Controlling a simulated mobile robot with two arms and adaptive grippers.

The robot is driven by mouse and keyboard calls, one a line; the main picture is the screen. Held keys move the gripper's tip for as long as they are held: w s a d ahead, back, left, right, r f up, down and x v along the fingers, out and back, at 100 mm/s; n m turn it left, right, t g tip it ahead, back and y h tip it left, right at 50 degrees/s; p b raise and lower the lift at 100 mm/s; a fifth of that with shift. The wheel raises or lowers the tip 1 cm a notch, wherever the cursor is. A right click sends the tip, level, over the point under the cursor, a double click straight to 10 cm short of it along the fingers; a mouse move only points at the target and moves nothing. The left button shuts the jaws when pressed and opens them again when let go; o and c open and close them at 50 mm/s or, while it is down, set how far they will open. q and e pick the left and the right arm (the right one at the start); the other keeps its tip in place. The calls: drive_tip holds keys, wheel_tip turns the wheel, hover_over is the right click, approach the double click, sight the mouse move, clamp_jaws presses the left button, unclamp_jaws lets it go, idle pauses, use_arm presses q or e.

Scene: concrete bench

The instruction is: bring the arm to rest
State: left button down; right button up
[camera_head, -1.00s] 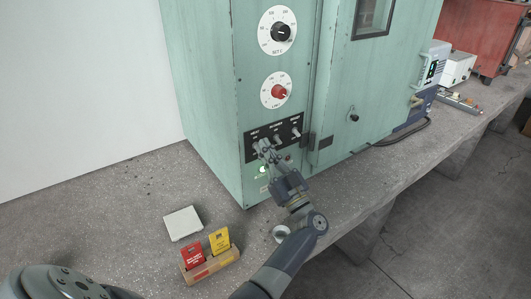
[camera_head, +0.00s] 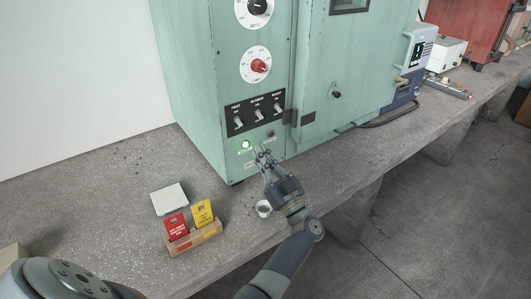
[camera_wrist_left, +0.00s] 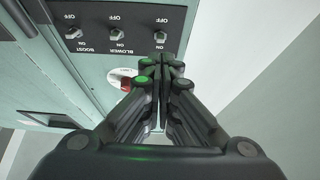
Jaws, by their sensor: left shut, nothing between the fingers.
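My left gripper (camera_head: 261,150) is shut and empty. In the head view it is in front of the lower part of the green oven cabinet (camera_head: 190,80), below the black switch panel (camera_head: 256,113). The panel has three toggle switches marked HEAT, BLOWER and BOOST, and the fingers appear clear of them. A green lamp (camera_head: 245,145) glows below the panel. In the left wrist view the closed fingertips (camera_wrist_left: 160,72) point towards the cabinet front, with the switch panel (camera_wrist_left: 118,25) at the upper left. My right gripper is not in view.
A wooden holder (camera_head: 195,237) with a red card and a yellow card stands on the concrete bench (camera_head: 100,205). A white square plate (camera_head: 169,199) lies behind it. Bare bench lies at the left.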

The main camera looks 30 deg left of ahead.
use_arm(q)
drive_tip(key=w+d+f+m+t+h, duration=0.1)
drive_tip(key=w+d+m+t+h, duration=0.3)
drive_tip(key=d+m+t+h, duration=0.9)
drive_tip(key=s+d+f+m+g+h, duration=0.5)
drive_tip(key=s+d+f+g+h, duration=0.25)
drive_tip(key=f+h, duration=0.4)
drive_tip(key=s+a+f+n+g+y, duration=0.1)
drive_tip(key=s+a+f+g, duration=0.2)
drive_tip(key=s, duration=0.7)
drive_tip(key=s+a+f+n+g+y, duration=0.1)
drive_tip(key=s+f+g, duration=0.1)
drive_tip(key=s+g, duration=0.5)
drive_tip(key=s+a+f+n+g, duration=0.1)
drive_tip(key=s+f, duration=0.2)
drive_tip(key=s, duration=0.9)
wheel_tip(320, 180, down, 25)
drive_tip(key=g, duration=0.2)
drive_tip(key=s+a+f, duration=0.3)
drive_tip(key=s+f, duration=1.3)
drive_tip(key=s, duration=0.2)
drive_tip(key=shift+f+m+g+p, duration=0.15)
drive_tip(key=shift+m+g+p, duration=0.2)
drive_tip(key=shift+m+p, duration=0.05)
